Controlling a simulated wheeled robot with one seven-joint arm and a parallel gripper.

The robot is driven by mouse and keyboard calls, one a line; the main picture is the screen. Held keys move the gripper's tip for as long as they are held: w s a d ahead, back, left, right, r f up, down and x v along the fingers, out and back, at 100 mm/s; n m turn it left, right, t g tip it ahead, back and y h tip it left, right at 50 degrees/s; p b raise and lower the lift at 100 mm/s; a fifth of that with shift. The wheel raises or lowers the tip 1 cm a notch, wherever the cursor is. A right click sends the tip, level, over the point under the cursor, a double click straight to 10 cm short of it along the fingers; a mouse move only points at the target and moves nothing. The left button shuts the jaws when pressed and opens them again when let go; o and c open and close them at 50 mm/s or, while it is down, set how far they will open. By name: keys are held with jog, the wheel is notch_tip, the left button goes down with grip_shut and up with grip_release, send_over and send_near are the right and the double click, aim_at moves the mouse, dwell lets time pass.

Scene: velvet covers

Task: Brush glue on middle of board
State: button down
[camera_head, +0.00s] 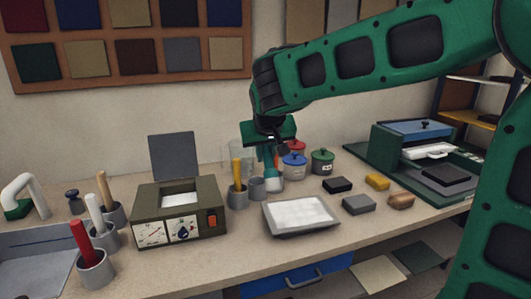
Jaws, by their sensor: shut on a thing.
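My gripper (270,149) hangs above the back middle of the bench and points down. It is shut on a slim brush-like tool (269,172) with a teal upper part and a paler lower end. The tool is upright, behind the board and next to a small grey cup; its tip is too small to make out, and I cannot tell whether it touches anything. The likely board (300,212) is a pale, whitish panel in a grey tray-like frame. It lies flat near the front of the bench, in front of and to the right of the tool.
The small grey cup (258,189) and a cup with a yellow-handled tool (237,184) stand left of my gripper. Blue (294,167) and green (322,161) lidded pots are to the right. An olive machine (180,210) stands left. Small blocks (358,204) lie right of the board.

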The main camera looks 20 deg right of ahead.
jog(key=shift+d, duration=0.15)
jog(key=shift+f, duration=0.1)
jog(key=shift+f, duration=2.4)
jog(key=shift+w+d, duration=0.1)
